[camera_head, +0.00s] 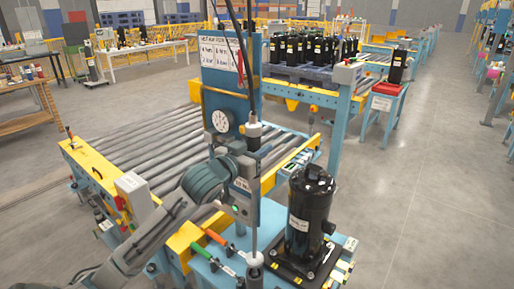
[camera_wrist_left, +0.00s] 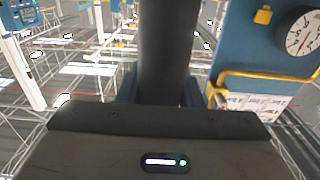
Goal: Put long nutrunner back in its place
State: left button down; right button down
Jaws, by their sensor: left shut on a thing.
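In the left wrist view, the dark nutrunner body (camera_wrist_left: 166,45) stands upright between the fingers of the left gripper (camera_wrist_left: 162,92). My right gripper is not in view.
A black compressor (camera_head: 310,215) stands on a pallet just right of the tool. Green- and orange-handled tools (camera_head: 215,237) lie left of the socket. A blue panel with a gauge (camera_head: 222,121) stands behind. A roller conveyor (camera_head: 150,150) runs behind; grey floor (camera_head: 420,200) at right is clear.

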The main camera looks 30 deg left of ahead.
pick_arm(q)
jog(key=shift+f+b, duration=0.8)
jog(key=shift+f, duration=0.55)
dwell(0.3)
jog(key=shift+f+b, duration=1.2)
jog(key=shift+f, duration=0.85)
dwell(0.5)
jog(key=c, duration=0.9)
grip_release()
jog(key=shift+s+d, duration=0.1)
jog(key=shift+f, duration=0.15)
jog(key=s+p, duration=0.5)
jog(key=s, duration=0.5)
jog(key=shift+s+a, duration=0.4)
